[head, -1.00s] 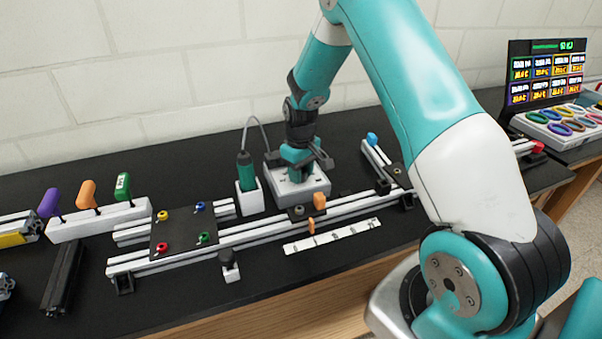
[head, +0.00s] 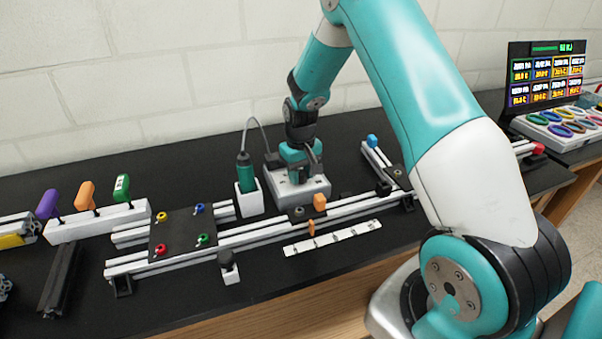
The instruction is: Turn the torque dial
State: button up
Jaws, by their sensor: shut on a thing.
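A light grey control box (head: 318,188) stands on the black bench behind the extrusion rails. My gripper (head: 299,173) points straight down onto the top of this box. It is shut on the torque dial, and its fingers and body hide nearly all of the dial, so its setting cannot be read. A teal powered screwdriver (head: 244,172) stands upright in a white holder (head: 249,202) just left of the box. A grey cord (head: 264,132) loops up from the screwdriver and down toward the box.
In front lie the extrusion rails (head: 260,232) with a dark plate (head: 182,247) carrying coloured knobs. A white marked strip (head: 332,238) lies before them. Purple, orange and green handles (head: 86,196) stand in a rack at left. A lit screen (head: 547,75) stands at right.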

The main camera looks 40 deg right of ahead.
aim_at(300, 172)
jog(key=o, duration=0.9)
notch_tip(300, 172, up, 18)
jog(key=b, duration=0.3)
jog(key=shift+f, duration=0.25)
